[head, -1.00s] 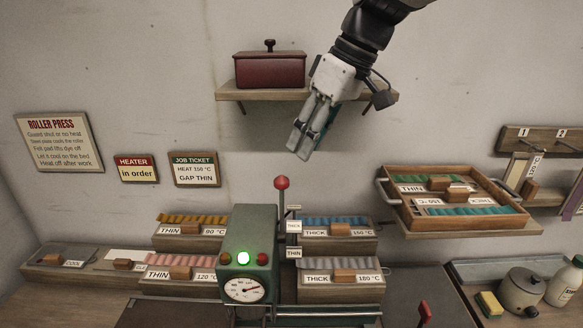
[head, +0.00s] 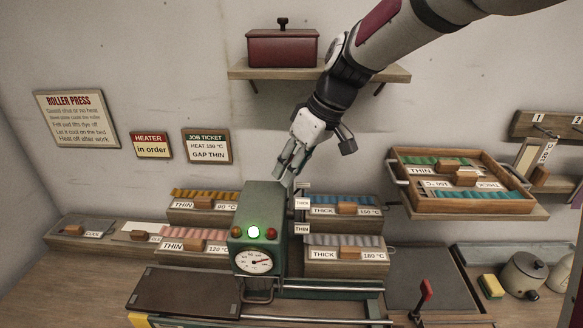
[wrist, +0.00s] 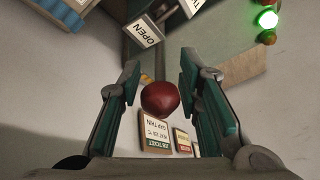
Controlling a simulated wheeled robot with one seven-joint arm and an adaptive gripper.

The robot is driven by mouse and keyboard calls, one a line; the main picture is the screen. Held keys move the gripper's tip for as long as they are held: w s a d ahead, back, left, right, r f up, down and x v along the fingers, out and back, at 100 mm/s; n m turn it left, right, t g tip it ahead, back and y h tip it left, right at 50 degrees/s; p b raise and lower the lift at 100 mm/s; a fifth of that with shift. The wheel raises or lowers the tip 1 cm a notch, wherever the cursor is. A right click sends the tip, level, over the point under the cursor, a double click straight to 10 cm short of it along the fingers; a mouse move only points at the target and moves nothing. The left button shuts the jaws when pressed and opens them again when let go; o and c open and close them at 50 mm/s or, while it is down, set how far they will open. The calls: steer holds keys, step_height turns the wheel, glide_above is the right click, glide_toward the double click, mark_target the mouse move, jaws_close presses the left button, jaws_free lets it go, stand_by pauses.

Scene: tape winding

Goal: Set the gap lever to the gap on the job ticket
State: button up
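The green roller press (head: 262,215) stands on the bench with a lit green lamp and a dial. Its gap lever ends in a red ball knob, seen in the wrist view (wrist: 160,100); in the head view my gripper hides the knob. Labels beside the lever read THICK (head: 302,203) and THIN (head: 302,229); an OPEN label (wrist: 145,31) shows in the wrist view. The job ticket (head: 207,146) on the wall reads GAP THIN. My gripper (head: 288,177) is at the lever's top, open, its fingers either side of the knob with space between.
Wooden blocks with coloured strips (head: 340,240) stand behind the press on both sides. A shelf (head: 380,74) with a red box (head: 282,47) is above. A wooden tray (head: 460,207) is at right.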

steer(key=shift+a+f, duration=0.2)
steer(key=shift+f, duration=0.2)
steer(key=shift+w, duration=0.1)
jaws_close()
